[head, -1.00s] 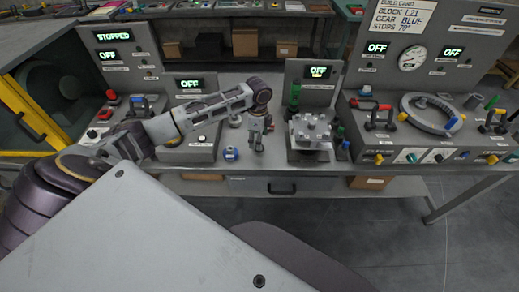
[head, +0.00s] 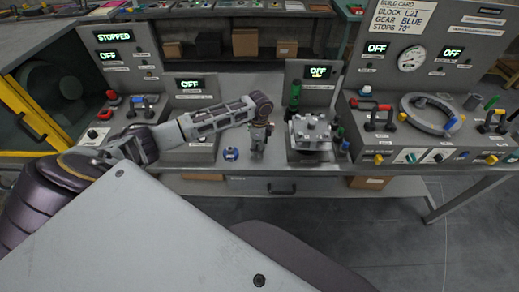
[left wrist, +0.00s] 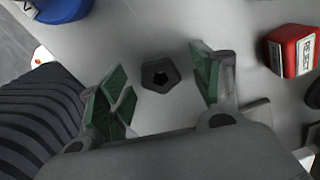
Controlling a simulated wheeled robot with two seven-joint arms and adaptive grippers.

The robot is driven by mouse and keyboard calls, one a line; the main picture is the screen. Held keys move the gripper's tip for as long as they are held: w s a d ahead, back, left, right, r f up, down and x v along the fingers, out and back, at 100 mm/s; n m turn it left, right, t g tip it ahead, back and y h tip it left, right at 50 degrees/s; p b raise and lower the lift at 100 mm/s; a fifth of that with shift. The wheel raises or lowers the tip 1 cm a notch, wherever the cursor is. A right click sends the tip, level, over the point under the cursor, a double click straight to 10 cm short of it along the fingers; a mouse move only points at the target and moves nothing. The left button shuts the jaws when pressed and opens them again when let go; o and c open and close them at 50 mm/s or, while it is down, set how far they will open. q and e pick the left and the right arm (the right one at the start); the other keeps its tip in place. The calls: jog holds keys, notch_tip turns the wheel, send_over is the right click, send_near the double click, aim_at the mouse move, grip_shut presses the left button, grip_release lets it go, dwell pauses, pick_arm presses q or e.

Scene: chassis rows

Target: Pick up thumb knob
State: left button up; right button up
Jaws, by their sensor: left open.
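A small dark grey five-sided knob with a dark hole in its middle, which looks like the thumb knob (left wrist: 160,74), sits on the grey bench top in the left wrist view. My left gripper (left wrist: 158,88) is open, with one green-padded finger on each side of the knob. Gaps show between both pads and the knob, so it is not gripped. In the head view my left gripper (head: 258,147) points down at the bench left of the block fixture, and I cannot make out the knob there. My right gripper is not in view.
A red labelled block (left wrist: 292,50) stands right of the gripper. A blue part (left wrist: 60,8) lies at upper left; a blue and white part (head: 230,153) shows on the bench. The fixture with a studded grey block (head: 312,133) stands close right. The bench's front edge is near.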

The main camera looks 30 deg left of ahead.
pick_arm(q)
jog(key=c, duration=1)
jog(key=shift+o, duration=0.2)
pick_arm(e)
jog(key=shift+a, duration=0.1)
pick_arm(q)
jog(key=shift+r, duration=0.15)
jog(key=shift+r, duration=0.55)
notch_tip(320, 180, up, 9)
jog(key=shift+f, duration=0.2)
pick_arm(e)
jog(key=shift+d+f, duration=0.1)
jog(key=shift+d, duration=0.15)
